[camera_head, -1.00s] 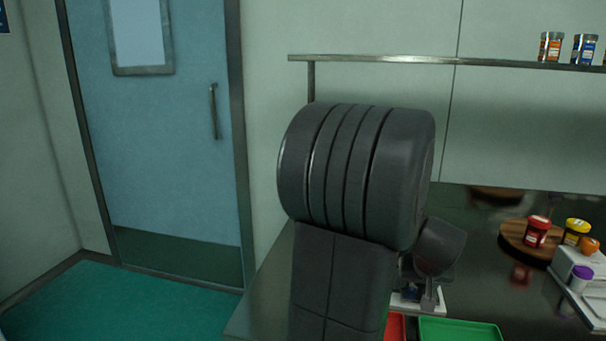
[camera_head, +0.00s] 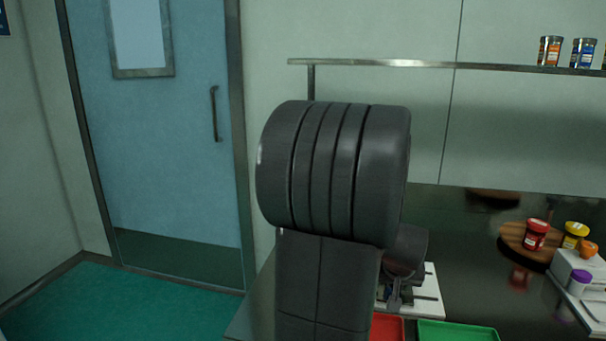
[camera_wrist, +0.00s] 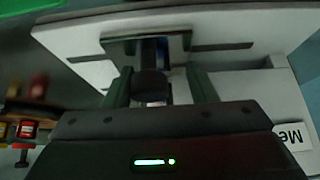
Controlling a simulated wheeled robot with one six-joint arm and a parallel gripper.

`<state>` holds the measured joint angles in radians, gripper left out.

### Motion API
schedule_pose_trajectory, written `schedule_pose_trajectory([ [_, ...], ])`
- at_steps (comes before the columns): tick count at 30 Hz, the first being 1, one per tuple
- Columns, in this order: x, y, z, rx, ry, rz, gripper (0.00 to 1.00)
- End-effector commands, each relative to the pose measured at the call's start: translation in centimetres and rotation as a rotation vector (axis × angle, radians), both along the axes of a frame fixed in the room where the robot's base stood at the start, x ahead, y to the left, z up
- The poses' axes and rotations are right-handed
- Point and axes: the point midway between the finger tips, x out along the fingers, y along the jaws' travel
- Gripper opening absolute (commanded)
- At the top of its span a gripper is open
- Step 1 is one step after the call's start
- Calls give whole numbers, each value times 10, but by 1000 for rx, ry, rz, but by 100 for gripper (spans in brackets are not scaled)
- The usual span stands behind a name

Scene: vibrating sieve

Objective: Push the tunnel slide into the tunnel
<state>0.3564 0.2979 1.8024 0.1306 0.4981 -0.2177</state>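The white machine (camera_wrist: 85,38) fills the upper part of the wrist view. A shiny metal plate (camera_wrist: 118,46) lies on its top, with a dark rounded piece (camera_wrist: 150,84) in front of it. I cannot tell which of these is the tunnel slide or the tunnel. My gripper (camera_wrist: 160,85) has two greenish fingers apart, on either side of the dark piece, with a gap visible at its right. I cannot tell whether they touch the machine. In the head view my arm hides most of the machine; a white part (camera_head: 428,300) shows beside it.
A red tray (camera_head: 387,328) and a green tray (camera_head: 458,332) lie at the counter's front edge. A round wooden board (camera_head: 515,236) with a red-lidded jar (camera_head: 535,235) stands at right. Jars (camera_head: 583,52) stand on the wall shelf (camera_head: 420,64). The dark counter between is clear.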

Motion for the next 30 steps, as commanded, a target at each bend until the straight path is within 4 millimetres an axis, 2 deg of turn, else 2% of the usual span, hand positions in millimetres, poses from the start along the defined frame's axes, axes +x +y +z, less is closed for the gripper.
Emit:
schedule_pose_trajectory([
  [30, 14, 60, -1, 1, 1, 3, 51],
])
